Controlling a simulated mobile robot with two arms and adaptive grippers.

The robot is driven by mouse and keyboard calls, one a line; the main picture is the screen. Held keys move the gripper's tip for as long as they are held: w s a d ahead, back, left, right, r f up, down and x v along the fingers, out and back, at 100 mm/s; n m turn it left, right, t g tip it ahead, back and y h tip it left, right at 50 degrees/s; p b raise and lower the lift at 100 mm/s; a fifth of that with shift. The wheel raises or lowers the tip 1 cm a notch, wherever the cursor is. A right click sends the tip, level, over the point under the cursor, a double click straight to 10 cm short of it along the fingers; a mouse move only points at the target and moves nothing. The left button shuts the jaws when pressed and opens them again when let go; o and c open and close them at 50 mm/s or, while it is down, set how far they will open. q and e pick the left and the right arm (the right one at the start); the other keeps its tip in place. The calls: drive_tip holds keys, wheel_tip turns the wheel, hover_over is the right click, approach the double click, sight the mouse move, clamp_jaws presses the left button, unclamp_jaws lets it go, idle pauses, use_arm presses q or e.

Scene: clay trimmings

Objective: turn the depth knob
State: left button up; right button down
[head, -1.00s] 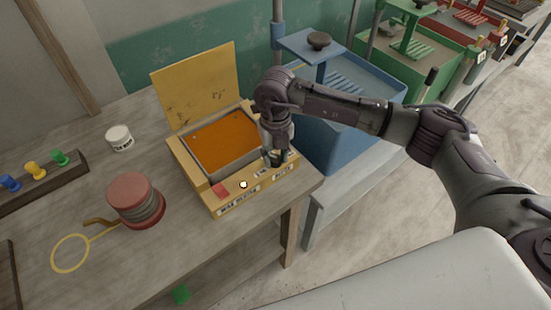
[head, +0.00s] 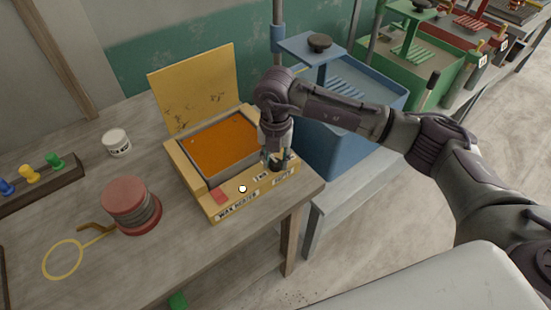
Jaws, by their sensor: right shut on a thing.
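A yellow box labelled as a wax heater (head: 208,203) stands on the wooden table with its lid raised and orange wax (head: 217,147) in its square well. My right gripper (head: 276,162) points down at the right end of the box's front ledge. It is shut on a small dark knob (head: 277,166), which I take to be the depth knob; the fingers hide most of it. Small labels on the front face lie below it, too small to read surely. My left gripper is not in view.
A red-topped spool (head: 127,196), a yellow wire loop (head: 63,259), a white jar (head: 117,143) and a rack of coloured pegs (head: 42,185) are on the table to the left. A blue machine (head: 345,130) stands close on the right, behind my arm.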

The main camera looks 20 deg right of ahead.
sight(276, 162)
drive_tip(key=shift+r, duration=0.1)
drive_tip(key=c, duration=0.8)
unclamp_jaws()
wheel_tip(276, 162, up, 12)
